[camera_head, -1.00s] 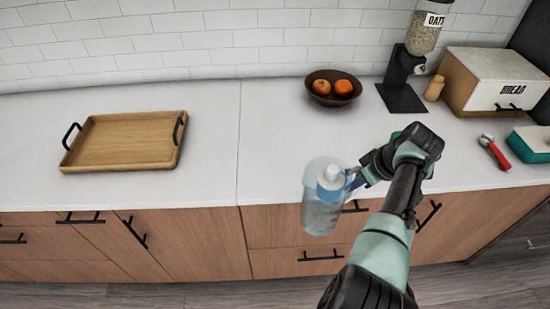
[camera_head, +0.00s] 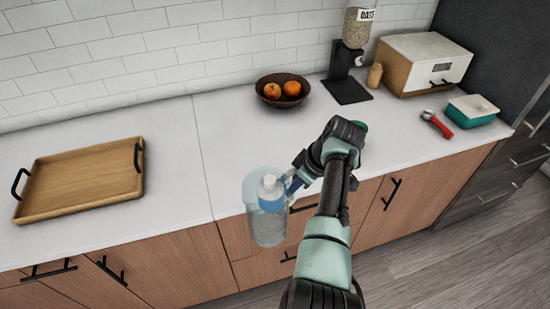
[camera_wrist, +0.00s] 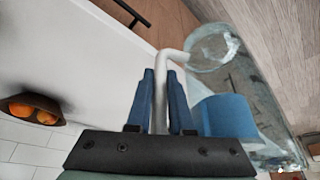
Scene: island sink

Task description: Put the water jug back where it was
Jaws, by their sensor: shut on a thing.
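The water jug (camera_head: 268,222) is clear and bluish, with a pale cap, and hangs roughly upright in front of the counter's front edge in the head view. My gripper (camera_head: 297,182) is shut on its handle, at the right side of the jug. In the wrist view, the blue fingers of my gripper (camera_wrist: 161,100) close on the pale handle, and the jug's clear body (camera_wrist: 262,110) and blue part show at the right. The jug's base is clear of any surface.
The white counter (camera_head: 180,175) has free room between the wooden tray (camera_head: 85,180) and the fruit bowl (camera_head: 283,92). An oats dispenser (camera_head: 352,60), bread box (camera_head: 425,62), red-handled tool (camera_head: 437,124) and teal container (camera_head: 472,112) stand on the right. Drawers with handles lie below.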

